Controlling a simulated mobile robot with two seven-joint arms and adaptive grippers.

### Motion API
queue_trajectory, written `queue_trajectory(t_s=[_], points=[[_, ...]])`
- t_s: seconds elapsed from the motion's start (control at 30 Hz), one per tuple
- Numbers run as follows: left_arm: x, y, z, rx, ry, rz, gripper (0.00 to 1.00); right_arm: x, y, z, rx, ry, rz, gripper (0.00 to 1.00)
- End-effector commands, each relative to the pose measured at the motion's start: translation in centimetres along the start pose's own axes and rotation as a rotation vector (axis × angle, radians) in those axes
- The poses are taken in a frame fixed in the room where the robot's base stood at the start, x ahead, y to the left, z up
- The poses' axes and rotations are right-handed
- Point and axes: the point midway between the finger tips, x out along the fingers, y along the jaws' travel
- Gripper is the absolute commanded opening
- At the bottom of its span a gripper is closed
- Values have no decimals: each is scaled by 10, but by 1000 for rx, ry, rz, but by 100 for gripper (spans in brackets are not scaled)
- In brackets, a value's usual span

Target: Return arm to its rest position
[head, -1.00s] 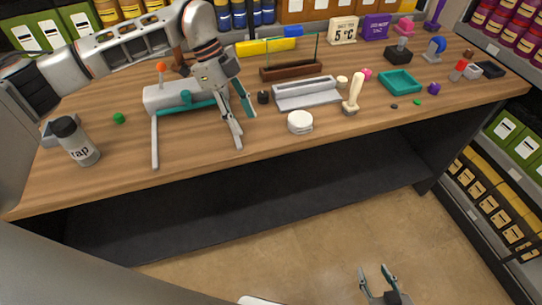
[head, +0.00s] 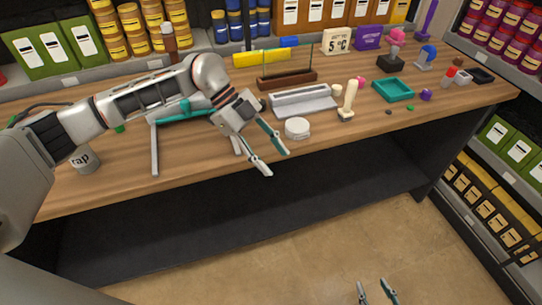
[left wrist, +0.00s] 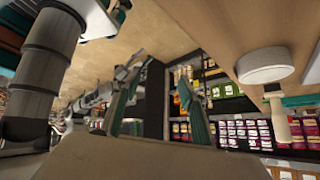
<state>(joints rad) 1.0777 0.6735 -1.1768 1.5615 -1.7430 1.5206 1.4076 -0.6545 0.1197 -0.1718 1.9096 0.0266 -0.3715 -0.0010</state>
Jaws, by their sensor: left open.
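My left arm reaches in from the left over the workbench (head: 110,180). My left gripper (head: 277,162) is open and empty, with its fingers past the bench's front edge, just below a white round puck (head: 297,128). Its fingers also show apart in the left wrist view (left wrist: 158,95). A grey device with a teal part (head: 185,110) and a thin grey leg (head: 155,150) is partly hidden behind my left arm. My right gripper (head: 374,287) shows only its fingertips at the bottom edge, apart, over the floor.
Close to the left gripper are a pale-handled stamp (head: 348,100) and a grey tray-like block (head: 303,101). A labelled grey cup (head: 84,160) is partly covered by my arm. A teal tray (head: 393,90) sits further right. The floor (head: 290,250) before the bench is clear.

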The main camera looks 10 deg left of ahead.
Motion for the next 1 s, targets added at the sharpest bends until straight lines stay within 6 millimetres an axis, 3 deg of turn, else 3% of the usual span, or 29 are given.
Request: queue_trajectory(t_s=[0.4,0.5,0.63,0.8,0.9,1.0], points=[[0,0,0,0,1,0,42,0,0,0,0,1,0,40],[10,1,-7,19,36,-5,42,0,0,-1,0,2,0,40],[40,5,-41,96,189,-45,42,0,0,-2,0,3,0,40],[74,4,-106,198,489,-217,42,0,-3,-5,0,9,-6,40],[78,-1,-135,211,638,-364,42,-1,-4,-7,-2,13,-9,40],[74,-9,-151,184,751,-532,42,-1,-5,-10,-4,18,-11,40]])
